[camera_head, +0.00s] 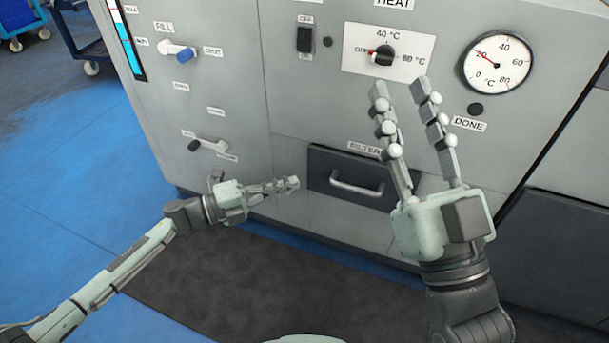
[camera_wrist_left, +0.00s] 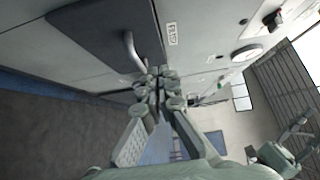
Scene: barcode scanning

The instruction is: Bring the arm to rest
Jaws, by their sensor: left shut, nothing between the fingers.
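My left gripper (camera_head: 290,184) reaches in from the left, in front of the grey machine (camera_head: 235,120), left of the filter drawer (camera_head: 345,165). Its fingers are together and empty, and in the left wrist view the fingertips (camera_wrist_left: 158,86) meet near the drawer's handle (camera_wrist_left: 133,52); I cannot tell whether they touch it. My right gripper (camera_head: 400,90) points upward in front of the machine, its two fingers spread with nothing between them. Its fingers partly cover the right side of the drawer.
The machine carries a heat dial (camera_head: 383,56), a black switch (camera_head: 305,39), a round temperature gauge (camera_head: 497,63), a blue fill lever (camera_head: 183,54) and a lower black lever (camera_head: 205,146). A dark mat (camera_head: 230,285) lies on the blue floor (camera_head: 60,170). Carts (camera_head: 85,45) stand at the upper left.

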